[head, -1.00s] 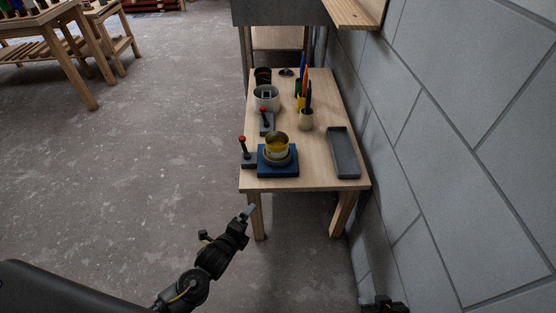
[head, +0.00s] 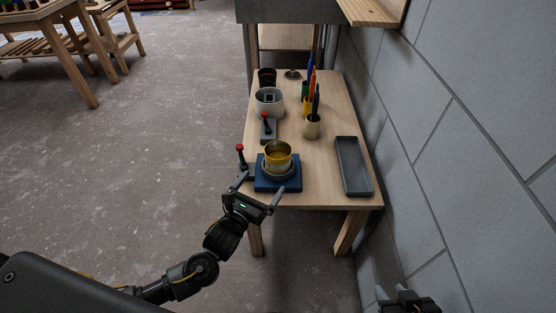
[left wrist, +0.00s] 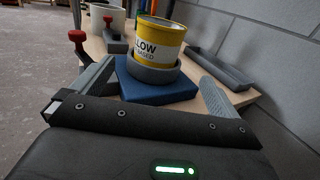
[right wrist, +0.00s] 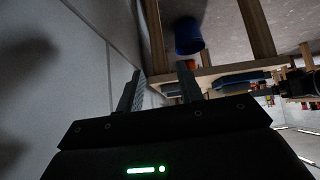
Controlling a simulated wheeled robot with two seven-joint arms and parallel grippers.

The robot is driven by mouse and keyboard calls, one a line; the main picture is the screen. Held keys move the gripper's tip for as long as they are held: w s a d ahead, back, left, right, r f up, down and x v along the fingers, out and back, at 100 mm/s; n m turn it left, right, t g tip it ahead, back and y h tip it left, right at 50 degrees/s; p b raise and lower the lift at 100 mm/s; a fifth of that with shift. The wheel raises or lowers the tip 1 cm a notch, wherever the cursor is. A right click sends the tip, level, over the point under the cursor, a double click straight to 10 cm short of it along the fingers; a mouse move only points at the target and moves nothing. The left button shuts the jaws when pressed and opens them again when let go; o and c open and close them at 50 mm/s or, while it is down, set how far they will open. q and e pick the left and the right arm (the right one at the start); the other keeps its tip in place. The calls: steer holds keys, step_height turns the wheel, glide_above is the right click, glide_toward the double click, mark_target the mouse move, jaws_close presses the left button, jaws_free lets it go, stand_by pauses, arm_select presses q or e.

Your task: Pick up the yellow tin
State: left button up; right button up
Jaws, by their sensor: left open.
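The yellow tin (head: 277,162) stands upright in a grey round holder (head: 265,171) on a blue block (head: 263,184), near the front edge of the wooden table. It is open-topped. In the left wrist view the tin (left wrist: 158,42) shows a white label band and stands ahead, between the lines of the two fingers. My left gripper (head: 261,189) is open and empty, just in front of the blue block, not touching the tin. My right gripper (head: 393,286) is low at the right by the wall, far from the tin. Its fingers stand apart with nothing between them in the right wrist view (right wrist: 158,76).
Red-knobbed levers (head: 240,157) (head: 267,127) stand left of and behind the tin. A block wall (head: 460,160) borders the right side.

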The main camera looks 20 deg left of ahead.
mark_target(271, 168)
arm_select(q)
steer(key=x, duration=0.3)
steer(key=shift+w+f+b, duration=0.1)
steer(key=shift+w+b, duration=0.2)
steer(key=shift+w, duration=0.1)
steer(key=shift+b+x, duration=0.65)
steer(key=shift+x, duration=1.75)
steer(key=shift+w, duration=0.35)
steer(key=shift+a, duration=0.1)
arm_select(e)
steer(key=w+a+r+n+t+y, duration=0.1)
steer(key=w+a+r+t+y, duration=0.2)
steer(key=w+a+r+t, duration=0.1)
steer(key=shift+a+r+t, duration=0.3)
steer(key=shift+a+r, duration=0.35)
steer(key=shift+r, duration=0.3)
arm_select(q)
steer(key=shift+r, duration=0.25)
steer(key=c, duration=1.4)
arm_select(e)
steer(key=shift+w, duration=0.1)
arm_select(q)
steer(key=shift+r, duration=0.15)
arm_select(e)
steer(key=shift+d, duration=0.1)
